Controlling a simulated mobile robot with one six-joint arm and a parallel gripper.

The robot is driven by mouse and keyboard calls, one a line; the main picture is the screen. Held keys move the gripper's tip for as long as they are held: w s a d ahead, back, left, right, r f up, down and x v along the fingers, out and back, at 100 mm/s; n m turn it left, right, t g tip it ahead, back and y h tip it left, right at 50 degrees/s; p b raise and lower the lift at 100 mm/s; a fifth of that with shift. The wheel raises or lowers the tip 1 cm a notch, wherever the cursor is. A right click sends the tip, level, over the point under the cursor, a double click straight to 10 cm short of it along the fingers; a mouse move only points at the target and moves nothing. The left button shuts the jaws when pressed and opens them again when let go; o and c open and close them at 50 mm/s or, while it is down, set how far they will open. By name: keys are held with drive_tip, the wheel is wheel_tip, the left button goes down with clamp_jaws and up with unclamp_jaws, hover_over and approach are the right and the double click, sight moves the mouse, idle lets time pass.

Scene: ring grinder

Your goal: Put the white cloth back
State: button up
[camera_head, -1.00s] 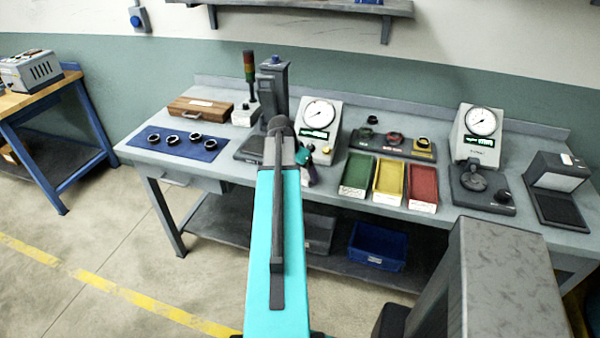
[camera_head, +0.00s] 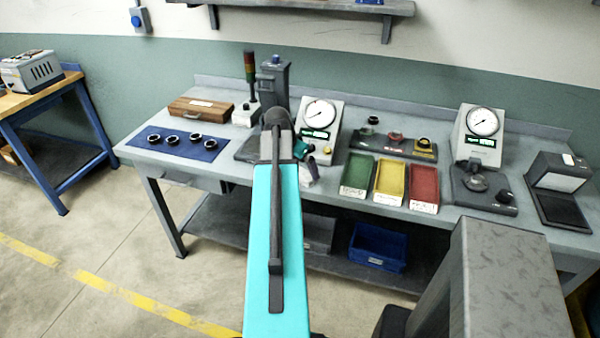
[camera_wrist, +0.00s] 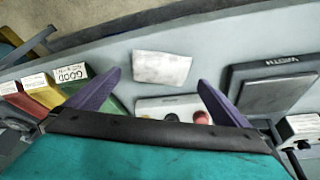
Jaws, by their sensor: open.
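The white cloth (camera_wrist: 162,67) lies flat on the grey bench in the wrist view, near the bench's front edge. My gripper (camera_wrist: 158,79) is open, with its two purple fingers spread and nothing between them. The cloth appears in the gap between and beyond the fingertips, apart from both. In the head view my arm hides much of this spot; a small pale patch shows beside it, too small to identify surely.
A dial gauge (camera_head: 318,118) stands behind the arm. Green (camera_head: 357,173), yellow (camera_head: 389,179) and red (camera_head: 423,184) trays sit to its right. A blue mat (camera_head: 182,146) with several rings and a wooden case (camera_head: 200,108) are at left.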

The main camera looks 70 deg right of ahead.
drive_tip(key=b+v, duration=0.1)
drive_tip(key=v, duration=0.7)
drive_tip(key=shift+r+b, duration=0.35)
drive_tip(key=shift+a, duration=0.1)
idle(0.4)
drive_tip(key=shift+w, duration=0.1)
